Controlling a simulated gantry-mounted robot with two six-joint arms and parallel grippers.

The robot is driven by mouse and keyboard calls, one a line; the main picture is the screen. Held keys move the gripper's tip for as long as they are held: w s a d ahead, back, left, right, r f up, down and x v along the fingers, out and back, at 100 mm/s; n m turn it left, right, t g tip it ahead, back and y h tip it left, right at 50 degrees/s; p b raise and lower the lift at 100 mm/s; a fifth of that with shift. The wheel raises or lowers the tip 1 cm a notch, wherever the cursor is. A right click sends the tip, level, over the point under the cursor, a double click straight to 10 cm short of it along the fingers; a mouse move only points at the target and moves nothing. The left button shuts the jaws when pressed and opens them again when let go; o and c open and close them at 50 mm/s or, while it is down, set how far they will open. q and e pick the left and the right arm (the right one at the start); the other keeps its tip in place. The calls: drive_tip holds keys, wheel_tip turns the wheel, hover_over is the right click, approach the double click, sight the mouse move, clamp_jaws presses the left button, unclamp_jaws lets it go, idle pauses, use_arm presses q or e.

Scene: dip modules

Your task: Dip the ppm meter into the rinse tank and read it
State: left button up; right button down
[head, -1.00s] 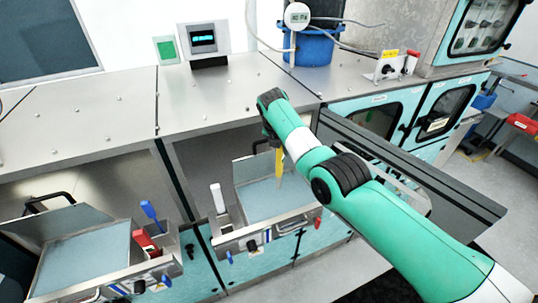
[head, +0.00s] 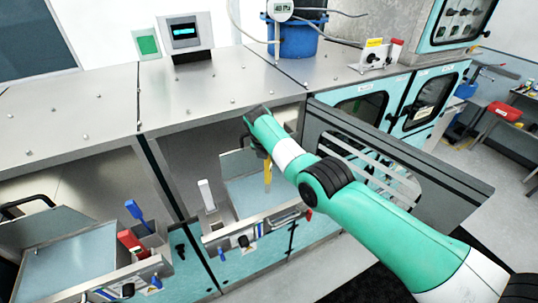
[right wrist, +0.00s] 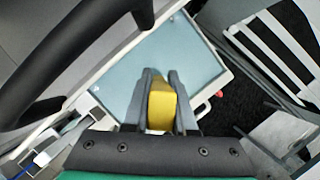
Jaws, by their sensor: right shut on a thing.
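My right gripper (head: 265,158) is shut on the yellow ppm meter (head: 267,176), which hangs roughly upright. The meter is over a steel tank of pale blue liquid (head: 238,201) in the middle bay. In the right wrist view the yellow body (right wrist: 161,106) sits between both fingers (right wrist: 161,76), with the liquid (right wrist: 186,48) beyond. Whether its lower tip touches the liquid I cannot tell. No reading on the meter can be seen. No label shows which tank this is. My left gripper is not in view.
A second liquid-filled tank (head: 62,272) with blue and red handled tools stands at lower left. A white upright tool (head: 206,194) stands at the middle tank's left. A display box (head: 186,33) and a blue bucket (head: 292,40) stand on the counter behind.

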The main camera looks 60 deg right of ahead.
drive_tip(key=shift+f+b, duration=2.45)
drive_tip(key=shift+f, duration=1)
drive_tip(key=shift+r, duration=0.15)
wheel_tip(320, 180, up, 6)
drive_tip(key=p, duration=0.6)
drive_tip(key=shift+r, duration=0.15)
wheel_tip(320, 180, up, 8)
drive_tip(key=p, duration=0.2)
hover_over(269, 171)
drive_tip(key=w+d, duration=0.1)
drive_tip(key=d, duration=0.2)
drive_tip(key=shift+w+a, duration=0.15)
drive_tip(key=shift+a, duration=0.1)
